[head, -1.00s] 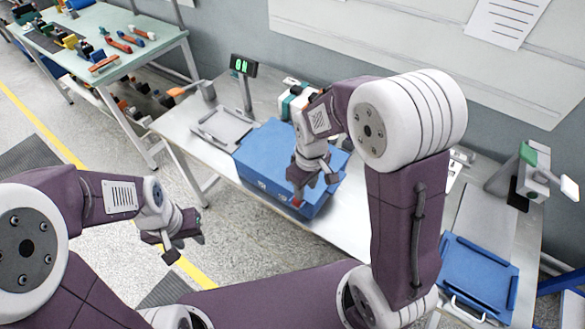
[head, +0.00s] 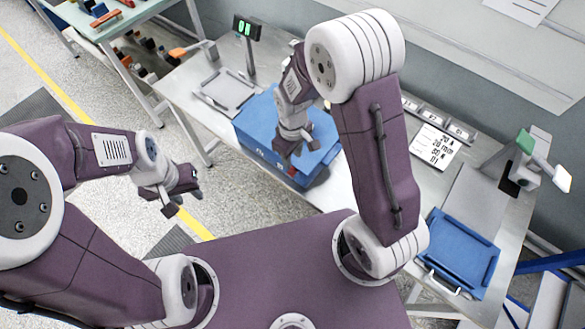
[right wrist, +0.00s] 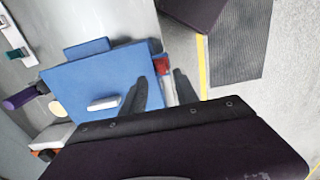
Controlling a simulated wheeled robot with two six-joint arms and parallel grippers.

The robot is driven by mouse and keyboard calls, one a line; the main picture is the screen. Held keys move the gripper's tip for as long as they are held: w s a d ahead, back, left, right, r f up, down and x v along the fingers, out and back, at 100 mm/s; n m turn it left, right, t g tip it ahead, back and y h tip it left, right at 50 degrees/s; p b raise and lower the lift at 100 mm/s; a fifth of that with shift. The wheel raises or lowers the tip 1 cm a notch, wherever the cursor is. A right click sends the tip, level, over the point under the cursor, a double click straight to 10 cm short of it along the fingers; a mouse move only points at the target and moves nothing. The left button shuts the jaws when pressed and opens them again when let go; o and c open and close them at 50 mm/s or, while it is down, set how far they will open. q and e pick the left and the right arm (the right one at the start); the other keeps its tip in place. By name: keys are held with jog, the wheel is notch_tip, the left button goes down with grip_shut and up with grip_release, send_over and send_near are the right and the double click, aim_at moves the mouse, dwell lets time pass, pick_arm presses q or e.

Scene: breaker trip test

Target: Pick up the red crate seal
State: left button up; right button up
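The red crate seal (head: 293,171) is a small red piece at the front edge of the blue crate (head: 262,118). It also shows in the right wrist view (right wrist: 163,66), at the crate's edge with a whitish part beside it. My right gripper (head: 297,150) is just over that edge of the crate. In the right wrist view its two dark fingers (right wrist: 163,90) are apart, with the seal seen in the gap slightly beyond the tips; I see no grip on it. My left gripper (head: 184,200) is empty over the floor left of the table, its fingers apart.
The crate stands on a grey table (head: 185,82). A grey tray (head: 226,90) and a green-lit display (head: 246,27) are at its left. A blue tray (head: 460,255), a label card (head: 434,147) and a device with a green top (head: 525,142) are at the right.

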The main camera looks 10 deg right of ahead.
jog(key=f, duration=0.4)
jog(key=shift+s+a+f+p, duration=0.1)
jog(key=shift+s+a+p, duration=0.1)
jog(key=shift+s+p, duration=0.15)
jog(key=shift+w+d+f, duration=0.15)
jog(key=shift+w+f, duration=0.1)
jog(key=shift+f, duration=0.1)
jog(key=shift+s, duration=0.1)
grip_shut()
jog(key=shift+r, duration=0.65)
notch_tip(320, 180, up, 3)
jog(key=shift+f+b, duration=0.1)
jog(key=shift+b, duration=0.25)
jog(key=s+d+r, duration=0.2)
jog(key=s+r, duration=0.5)
jog(key=s, duration=0.4)
jog(key=shift+s+d+b, duration=0.15)
jog(key=shift+s+b, duration=0.1)
jog(key=shift+b, duration=0.15)
